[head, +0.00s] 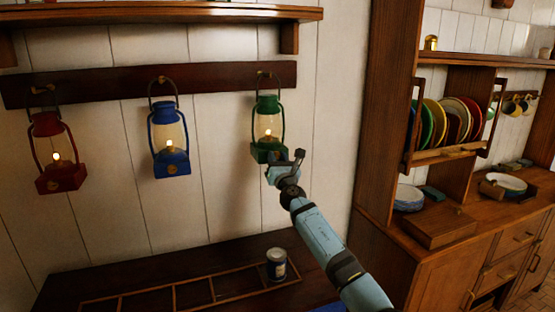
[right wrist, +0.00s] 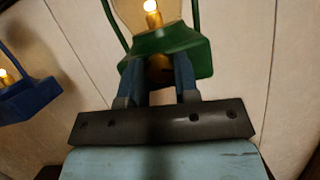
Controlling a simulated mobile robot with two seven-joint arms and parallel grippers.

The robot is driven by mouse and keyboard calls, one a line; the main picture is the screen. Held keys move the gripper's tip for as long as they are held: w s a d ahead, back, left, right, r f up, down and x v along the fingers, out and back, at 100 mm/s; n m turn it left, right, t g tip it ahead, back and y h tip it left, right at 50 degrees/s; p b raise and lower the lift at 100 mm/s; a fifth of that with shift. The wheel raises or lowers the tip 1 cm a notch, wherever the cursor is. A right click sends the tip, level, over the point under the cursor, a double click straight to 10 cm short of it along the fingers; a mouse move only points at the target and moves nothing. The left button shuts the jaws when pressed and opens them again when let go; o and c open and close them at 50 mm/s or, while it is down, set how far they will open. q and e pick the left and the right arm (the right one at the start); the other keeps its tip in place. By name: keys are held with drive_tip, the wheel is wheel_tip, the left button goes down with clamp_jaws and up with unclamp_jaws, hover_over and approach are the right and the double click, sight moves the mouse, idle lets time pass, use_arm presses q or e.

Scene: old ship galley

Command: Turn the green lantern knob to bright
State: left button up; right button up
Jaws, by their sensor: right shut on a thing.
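The green lantern (head: 266,103) hangs from a hook on the dark wall rail, with a small flame behind its glass. My right gripper (head: 274,163) reaches up to the front of its base from below. In the right wrist view the green base (right wrist: 188,43) is close ahead. My right gripper's two blue fingers (right wrist: 158,75) are shut on the brass-brown knob (right wrist: 158,64) under the base's front. The fingers largely hide the knob, so its turn angle cannot be read. My left gripper is not in view.
A blue lantern (head: 170,137) and a red lantern (head: 48,124) hang to the left, both lit. A shelf (head: 170,14) runs above. A tin (head: 276,264) stands on the dark counter below. A wooden dresser with a plate rack (head: 448,153) stands at right.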

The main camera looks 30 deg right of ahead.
drive_tip(key=m+g+h+p, duration=0.1)
drive_tip(key=m+g+p, duration=0.1)
drive_tip(key=m, duration=0.5)
drive_tip(key=m+g+h+p, duration=0.1)
drive_tip(key=m+g+p, duration=0.1)
drive_tip(key=m, duration=0.6)
drive_tip(key=r+m+g+h+p, duration=0.1)
drive_tip(key=m+g, duration=0.2)
drive_tip(key=m, duration=0.4)
drive_tip(key=shift+a+r+m+p, duration=0.1)
drive_tip(key=shift+a+m+p, duration=0.2)
drive_tip(key=shift+p, duration=0.1)
drive_tip(key=m+g+y+p, duration=0.1)
drive_tip(key=m+y+p, duration=0.1)
drive_tip(key=m+p, duration=0.1)
drive_tip(key=shift+d+m+p, duration=0.1)
drive_tip(key=shift+m+p, duration=0.3)
drive_tip(key=shift+m, duration=0.4)
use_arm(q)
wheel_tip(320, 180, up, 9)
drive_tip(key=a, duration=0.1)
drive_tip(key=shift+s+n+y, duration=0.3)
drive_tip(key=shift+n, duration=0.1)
use_arm(e)
drive_tip(key=shift+m, duration=0.4)
drive_tip(key=shift+g+y, duration=0.3)
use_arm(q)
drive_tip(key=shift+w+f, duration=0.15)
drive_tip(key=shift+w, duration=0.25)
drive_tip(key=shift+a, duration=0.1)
